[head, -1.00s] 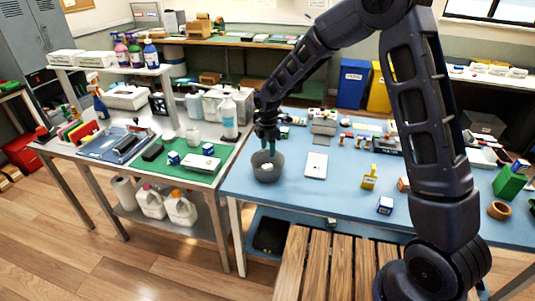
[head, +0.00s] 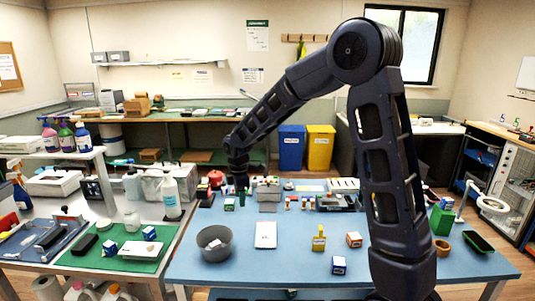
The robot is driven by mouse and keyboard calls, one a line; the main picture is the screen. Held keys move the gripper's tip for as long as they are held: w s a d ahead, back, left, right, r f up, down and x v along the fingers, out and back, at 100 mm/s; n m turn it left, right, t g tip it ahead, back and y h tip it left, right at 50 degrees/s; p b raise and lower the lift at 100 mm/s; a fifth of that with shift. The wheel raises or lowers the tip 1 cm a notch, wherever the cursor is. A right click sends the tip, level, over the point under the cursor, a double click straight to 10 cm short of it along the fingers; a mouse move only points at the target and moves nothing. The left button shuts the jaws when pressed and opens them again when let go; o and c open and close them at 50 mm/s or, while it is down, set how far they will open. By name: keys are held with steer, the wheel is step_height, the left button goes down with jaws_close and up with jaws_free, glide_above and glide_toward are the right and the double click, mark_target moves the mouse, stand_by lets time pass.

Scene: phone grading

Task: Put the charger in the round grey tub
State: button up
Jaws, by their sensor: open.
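The round grey tub (head: 217,257) stands upright at the left front of the blue table. A small white item (head: 212,244), which looks like the charger, lies inside it. The tub's wall hides part of its lower side. My gripper (head: 241,191) is beyond the tub, apart from it and pointing down over the back part of the blue table. It is open, and nothing shows between its fingers, though they are small and dark here.
A white tablet-like slab (head: 265,235) lies right of the tub. A yellow bottle (head: 319,240) and small boxes (head: 339,265) stand further right. Several items line the table's back. A green mat (head: 128,249) lies on the left bench.

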steer(key=s+d+r+m+t, duration=0.1)
steer(key=s+d+r+m, duration=0.1)
steer(key=d+r+m, duration=0.45)
steer(key=s+d+r+m, duration=0.1)
steer(key=d+r, duration=0.2)
steer(key=d, duration=0.7)
steer(key=s+d+r+m+t, duration=0.1)
steer(key=s+d+r+m, duration=0.2)
steer(key=d, duration=0.5)
steer(key=s+d+r+m+t, duration=0.1)
steer(key=s+d+m, duration=0.5)
steer(key=s+d, duration=0.2)
steer(key=s+d+r+m, duration=0.2)
steer(key=s+d+m, duration=0.4)
steer(key=s+d, duration=0.2)
steer(key=shift+r+t, duration=0.25)
steer(key=shift+t, duration=0.15)
